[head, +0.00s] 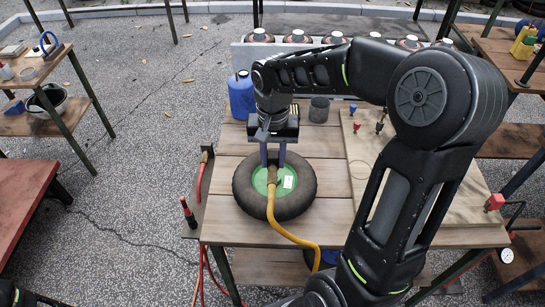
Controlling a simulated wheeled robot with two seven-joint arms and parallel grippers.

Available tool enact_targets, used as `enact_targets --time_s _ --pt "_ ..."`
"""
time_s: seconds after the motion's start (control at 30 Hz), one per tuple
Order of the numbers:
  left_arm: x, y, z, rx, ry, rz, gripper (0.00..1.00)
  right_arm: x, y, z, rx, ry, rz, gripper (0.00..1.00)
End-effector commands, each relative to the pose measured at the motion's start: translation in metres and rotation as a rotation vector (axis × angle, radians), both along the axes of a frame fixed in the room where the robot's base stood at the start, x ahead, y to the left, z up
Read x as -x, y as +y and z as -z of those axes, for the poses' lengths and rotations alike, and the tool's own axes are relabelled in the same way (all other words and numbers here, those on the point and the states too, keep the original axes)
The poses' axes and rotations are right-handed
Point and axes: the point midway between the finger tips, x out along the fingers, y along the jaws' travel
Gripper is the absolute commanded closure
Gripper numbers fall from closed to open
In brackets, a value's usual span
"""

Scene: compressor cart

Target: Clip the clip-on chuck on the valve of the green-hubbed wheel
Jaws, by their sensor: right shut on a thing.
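The green-hubbed wheel (305,190) lies flat on the wooden cart top, a black tyre around a green hub (259,182) with a white label. My right gripper (272,164) reaches down over the hub from above. Its two purple fingers are shut on the brass-coloured chuck (272,178) at the end of a yellow hose (277,223). The chuck is over the hub; whether it touches a valve I cannot tell. The valve is hidden behind the chuck and fingers. My left gripper is not in view.
The yellow hose runs over the tyre to the cart's front edge. A blue container (241,97) and a dark cup (319,109) stand behind the wheel. A board (400,180) with small red and blue fittings lies right.

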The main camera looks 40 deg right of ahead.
Motion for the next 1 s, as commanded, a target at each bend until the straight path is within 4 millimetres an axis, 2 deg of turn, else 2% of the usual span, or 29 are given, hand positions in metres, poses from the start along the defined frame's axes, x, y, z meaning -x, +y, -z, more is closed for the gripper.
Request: enact_targets --time_s 0.23,0.7,1.0 --pt "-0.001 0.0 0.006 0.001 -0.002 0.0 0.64 0.0 0.0 0.006 0.0 0.0 -0.001 1.0" --pt "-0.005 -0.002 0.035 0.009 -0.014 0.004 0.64 0.0 0.001 0.047 0.0 0.0 -0.001 1.0" --pt "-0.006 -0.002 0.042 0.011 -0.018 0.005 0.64 0.0 0.0 0.058 0.0 0.0 -0.001 1.0"
